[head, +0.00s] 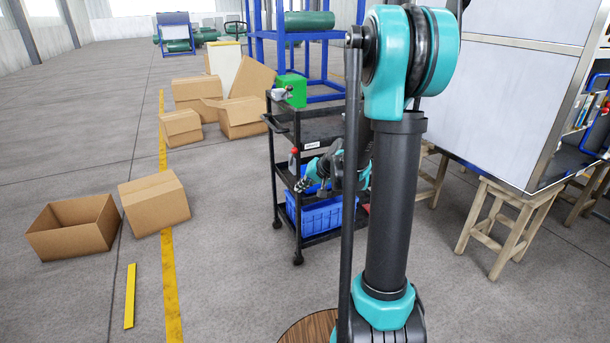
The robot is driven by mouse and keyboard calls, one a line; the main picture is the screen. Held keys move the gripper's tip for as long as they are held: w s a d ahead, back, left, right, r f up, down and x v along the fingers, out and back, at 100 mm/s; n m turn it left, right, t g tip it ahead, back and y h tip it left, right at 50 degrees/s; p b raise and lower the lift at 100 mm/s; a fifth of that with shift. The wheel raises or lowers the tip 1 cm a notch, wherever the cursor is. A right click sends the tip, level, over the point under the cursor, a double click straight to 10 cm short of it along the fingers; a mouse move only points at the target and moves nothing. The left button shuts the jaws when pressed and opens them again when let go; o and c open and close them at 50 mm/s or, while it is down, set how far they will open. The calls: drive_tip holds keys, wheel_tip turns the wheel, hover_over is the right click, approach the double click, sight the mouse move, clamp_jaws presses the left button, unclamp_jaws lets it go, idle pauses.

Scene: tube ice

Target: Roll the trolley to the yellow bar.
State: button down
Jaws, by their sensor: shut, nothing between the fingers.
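The trolley (310,132) is a black shelf cart on castors, standing upright right of centre. A green box (291,90) is on its top shelf, and a blue crate (312,217) is on its bottom shelf. The yellow bar (130,296) is a short strip lying on the floor at the lower left, well apart from the trolley. My gripper (303,184) shows small in front of the trolley's middle level, shut and empty. I cannot tell whether it touches the trolley. My arm hides the trolley's right part.
An open cardboard box (72,228) and a closed one (154,204) stand just beyond the yellow bar. A long yellow floor line (170,290) runs beside it. More boxes (240,116) stand behind left. Wooden trestles (498,222) are at right. Floor between trolley and bar looks clear.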

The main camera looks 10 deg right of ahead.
drive_tip(key=w+d+f+m+t+y, duration=0.2)
drive_tip(key=w+d+f, duration=0.1)
drive_tip(key=w, duration=0.8)
drive_tip(key=w+d+f+m+t+y, duration=0.1)
drive_tip(key=w+d+f+m+t, duration=0.15)
drive_tip(key=w, duration=0.75)
drive_tip(key=w+d+f+m+t, duration=0.5)
drive_tip(key=w+d+f, duration=0.6)
drive_tip(key=d+f, duration=0.15)
drive_tip(key=w+a, duration=0.7)
drive_tip(key=a, duration=0.2)
drive_tip(key=shift+a+f+y, duration=0.15)
drive_tip(key=shift+a+y, duration=0.15)
drive_tip(key=shift+w+n+g, duration=0.1)
drive_tip(key=shift+n+g, duration=0.15)
